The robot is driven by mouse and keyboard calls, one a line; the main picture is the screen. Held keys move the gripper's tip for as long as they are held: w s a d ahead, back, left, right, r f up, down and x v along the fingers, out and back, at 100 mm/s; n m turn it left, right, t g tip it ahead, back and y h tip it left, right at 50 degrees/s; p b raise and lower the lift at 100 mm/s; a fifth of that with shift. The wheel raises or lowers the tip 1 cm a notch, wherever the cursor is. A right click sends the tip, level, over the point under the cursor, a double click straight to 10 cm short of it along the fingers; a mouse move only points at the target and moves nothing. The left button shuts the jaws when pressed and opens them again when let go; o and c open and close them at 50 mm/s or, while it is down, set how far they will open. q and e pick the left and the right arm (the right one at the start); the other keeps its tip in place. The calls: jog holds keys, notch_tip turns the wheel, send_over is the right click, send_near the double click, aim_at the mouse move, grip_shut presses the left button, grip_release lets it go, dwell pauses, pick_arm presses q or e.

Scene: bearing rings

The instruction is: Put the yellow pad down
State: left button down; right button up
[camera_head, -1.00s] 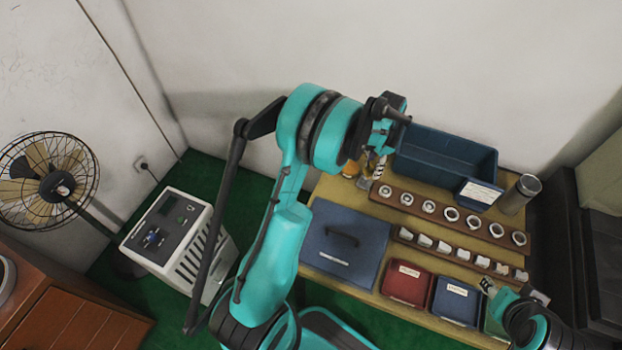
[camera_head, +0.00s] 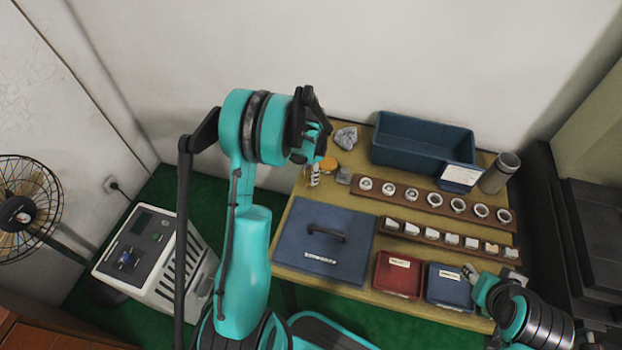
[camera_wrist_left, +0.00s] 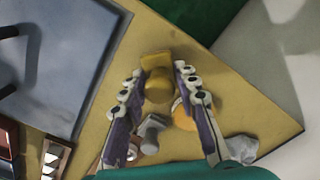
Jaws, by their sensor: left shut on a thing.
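The yellow pad (camera_wrist_left: 156,62) shows in the left wrist view between my left fingertips, with a rounded yellow part (camera_wrist_left: 158,88) just behind it. My left gripper (camera_wrist_left: 160,70) is shut on it. In the head view my left gripper (camera_head: 314,176) points down over the back left part of the wooden table (camera_head: 292,262), behind the blue lidded box; the pad cannot be made out there. Whether the pad touches the table is unclear. My right gripper (camera_head: 470,273) is at the table's front right, by the small blue bin; its finger opening is too small to judge.
Close to my left gripper are an orange round item (camera_head: 328,164), a grey block (camera_head: 343,176) and a crumpled grey cloth (camera_head: 346,138). The blue lidded box (camera_head: 300,225), blue crate (camera_head: 420,165), ring rack (camera_head: 400,197) and red bin (camera_head: 397,275) fill the table.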

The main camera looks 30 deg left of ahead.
pick_arm(q)
jog(key=shift+f, duration=0.85)
jog(key=c, duration=1.1)
grip_release()
jog(key=shift+f, duration=0.15)
jog(key=shift+c, duration=0.2)
